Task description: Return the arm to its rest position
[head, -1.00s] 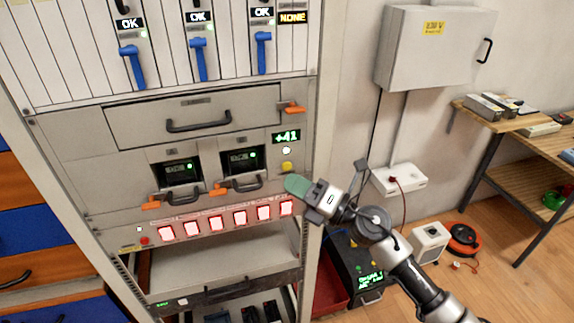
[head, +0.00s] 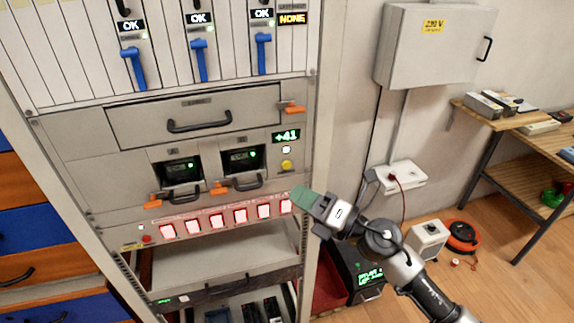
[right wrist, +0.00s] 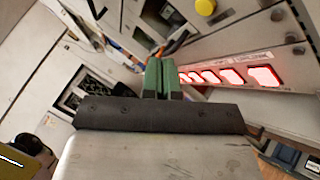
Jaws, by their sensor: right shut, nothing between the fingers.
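My right gripper (head: 304,199) is in front of the lower right part of the equipment rack (head: 317,130), near the right end of the row of lit red-edged buttons (head: 240,215). Its green fingers are shut with nothing between them, and they also show in the right wrist view (right wrist: 163,78). In the head view the fingers overlap the rack's right post; I cannot tell whether they touch it. My right arm (head: 405,267) reaches in from the lower right. My left gripper is not in view.
The rack has blue levers (head: 199,60), a drawer handle (head: 199,125), orange latches and a yellow button (head: 286,164). A grey wall cabinet (head: 425,45) and a wooden table (head: 520,125) stand to the right. A white box (head: 428,238) and an orange reel (head: 462,237) are on the floor.

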